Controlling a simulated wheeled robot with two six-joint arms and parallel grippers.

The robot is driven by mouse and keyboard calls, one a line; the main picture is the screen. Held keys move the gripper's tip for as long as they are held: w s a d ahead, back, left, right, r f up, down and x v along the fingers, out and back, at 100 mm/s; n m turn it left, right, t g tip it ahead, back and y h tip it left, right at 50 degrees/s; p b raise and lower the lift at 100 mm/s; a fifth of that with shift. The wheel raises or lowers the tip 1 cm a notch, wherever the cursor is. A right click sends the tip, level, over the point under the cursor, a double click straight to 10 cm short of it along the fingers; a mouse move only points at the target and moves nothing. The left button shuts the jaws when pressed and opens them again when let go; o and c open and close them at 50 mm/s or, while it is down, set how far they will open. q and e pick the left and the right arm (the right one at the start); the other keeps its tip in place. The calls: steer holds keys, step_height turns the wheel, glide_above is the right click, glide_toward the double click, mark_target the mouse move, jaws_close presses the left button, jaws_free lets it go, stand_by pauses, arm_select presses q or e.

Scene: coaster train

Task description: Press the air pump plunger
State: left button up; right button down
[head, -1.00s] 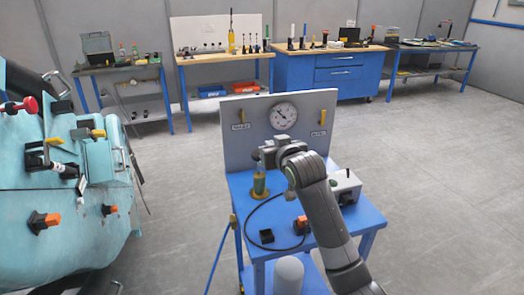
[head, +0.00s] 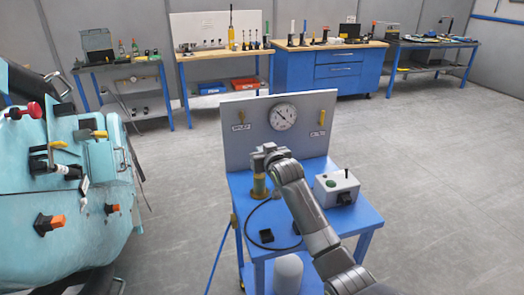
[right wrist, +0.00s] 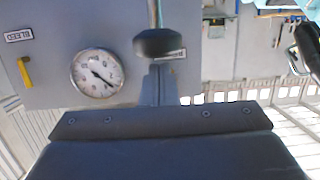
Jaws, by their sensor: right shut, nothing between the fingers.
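The air pump (head: 260,188), a yellow-green upright cylinder, stands on the left part of a blue cart. My left gripper is not in view.
The blue cart (head: 345,222) also bears a grey switch box (head: 337,187), a small black block (head: 266,236) and a black hose. The grey panel (head: 235,150) with yellow levers rises behind the pump. Turquoise machinery (head: 90,215) stands left. Workbenches line the back wall.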

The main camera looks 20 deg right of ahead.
steer(key=shift+f, duration=0.2)
